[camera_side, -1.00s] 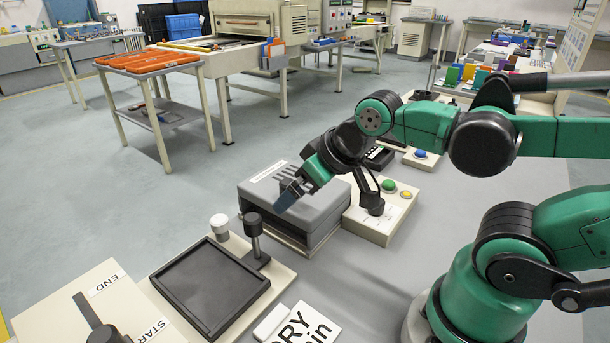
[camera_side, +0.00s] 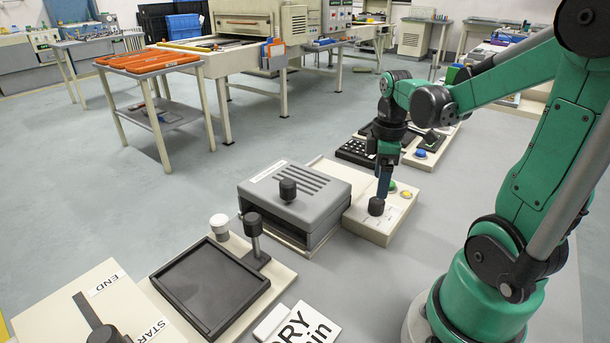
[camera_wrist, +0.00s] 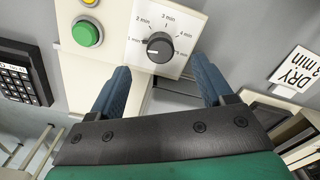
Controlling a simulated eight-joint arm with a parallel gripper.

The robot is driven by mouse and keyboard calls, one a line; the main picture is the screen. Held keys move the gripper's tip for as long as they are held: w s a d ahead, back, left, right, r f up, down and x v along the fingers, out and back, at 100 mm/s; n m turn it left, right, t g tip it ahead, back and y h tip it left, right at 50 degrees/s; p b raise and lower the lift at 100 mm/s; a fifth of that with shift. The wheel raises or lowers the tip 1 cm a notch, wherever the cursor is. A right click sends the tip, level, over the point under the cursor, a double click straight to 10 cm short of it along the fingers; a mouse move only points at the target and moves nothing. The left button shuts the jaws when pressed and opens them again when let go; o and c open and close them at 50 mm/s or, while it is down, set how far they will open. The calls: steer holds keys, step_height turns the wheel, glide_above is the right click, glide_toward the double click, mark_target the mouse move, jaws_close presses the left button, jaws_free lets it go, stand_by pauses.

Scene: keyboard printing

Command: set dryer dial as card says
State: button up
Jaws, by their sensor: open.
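The dryer dial (camera_wrist: 160,47) is a dark round knob on a pale panel marked from 1 min to 5 min. Its light pointer mark seems to face left, near 1 min. In the side view the dial (camera_side: 376,207) stands on a beige control base (camera_side: 375,232). The card (camera_wrist: 297,70) reads DRY 3 min; it also lies at the bottom of the side view (camera_side: 310,328), partly cut off. My gripper (camera_wrist: 160,82) is open and empty, its blue fingers spread to either side below the dial in the wrist view. In the side view my gripper (camera_side: 384,190) points down just above the dial.
A green button (camera_wrist: 87,33) and a yellow button (camera_wrist: 91,2) sit beside the dial panel. The grey dryer (camera_side: 295,205) with a dark knob on top stands left of the base. A black keypad (camera_wrist: 18,82) lies beyond.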

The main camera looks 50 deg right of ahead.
mark_target(376, 206)
steer(key=shift+f, duration=2.4)
jaws_close()
